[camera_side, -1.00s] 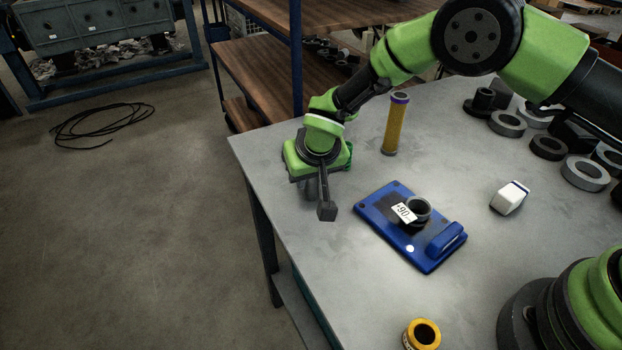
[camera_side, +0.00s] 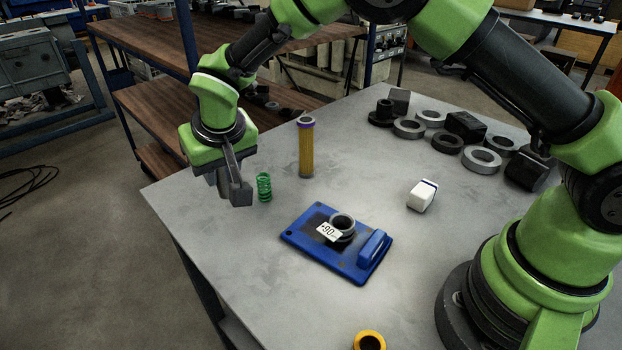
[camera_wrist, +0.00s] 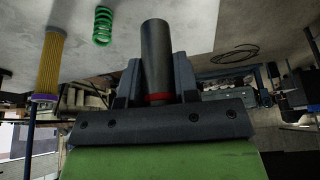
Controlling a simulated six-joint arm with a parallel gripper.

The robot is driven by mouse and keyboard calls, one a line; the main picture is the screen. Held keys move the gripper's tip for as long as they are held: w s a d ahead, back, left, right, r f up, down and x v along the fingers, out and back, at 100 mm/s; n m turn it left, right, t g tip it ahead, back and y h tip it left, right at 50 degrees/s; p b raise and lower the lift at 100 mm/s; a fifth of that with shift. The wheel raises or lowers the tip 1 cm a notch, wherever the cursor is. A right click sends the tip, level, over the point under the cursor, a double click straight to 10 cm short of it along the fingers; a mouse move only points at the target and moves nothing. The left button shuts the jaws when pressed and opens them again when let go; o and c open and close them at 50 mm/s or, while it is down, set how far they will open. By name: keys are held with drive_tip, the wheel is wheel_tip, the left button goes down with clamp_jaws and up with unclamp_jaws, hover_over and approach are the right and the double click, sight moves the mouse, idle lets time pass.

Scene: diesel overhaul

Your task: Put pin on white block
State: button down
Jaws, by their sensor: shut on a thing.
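The pin (camera_wrist: 155,50) is a dark grey cylinder with a red band near its base. In the wrist view it stands between the two fingers of my gripper (camera_wrist: 157,80), which is shut on it. In the side view my gripper (camera_side: 222,186) hangs over the left part of the table, and the pin is hard to make out there. The white block (camera_side: 421,196) has a dark stripe at one end and lies on the table to the right, well apart from my gripper.
A green spring (camera_side: 264,187) and yellow cylinder (camera_side: 306,150) stand close to my gripper. Several rings and dark parts (camera_side: 447,143) lie at the back right.

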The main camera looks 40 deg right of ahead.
drive_tip(key=s+d+r+m+g+h, duration=0.1)
drive_tip(key=s+d+m+h, duration=0.15)
drive_tip(key=d+m, duration=0.8)
drive_tip(key=s+d+r+m+g+h, duration=0.1)
drive_tip(key=s+d+m+g, duration=0.3)
drive_tip(key=d, duration=0.5)
drive_tip(key=s+d+r+m+g, duration=0.1)
drive_tip(key=s+d+m, duration=0.5)
drive_tip(key=d, duration=0.2)
drive_tip(key=m+g+y, duration=0.2)
drive_tip(key=m, duration=0.6)
hover_over(428, 189)
wheel_tip(428, 189, down, 4)
drive_tip(key=shift+d+f, duration=0.1)
drive_tip(key=shift+f, duration=2.2)
drive_tip(key=shift+f, duration=0.1)
drive_tip(key=c, duration=0.9)
unclamp_jaws()
drive_tip(key=shift+o, duration=0.2)
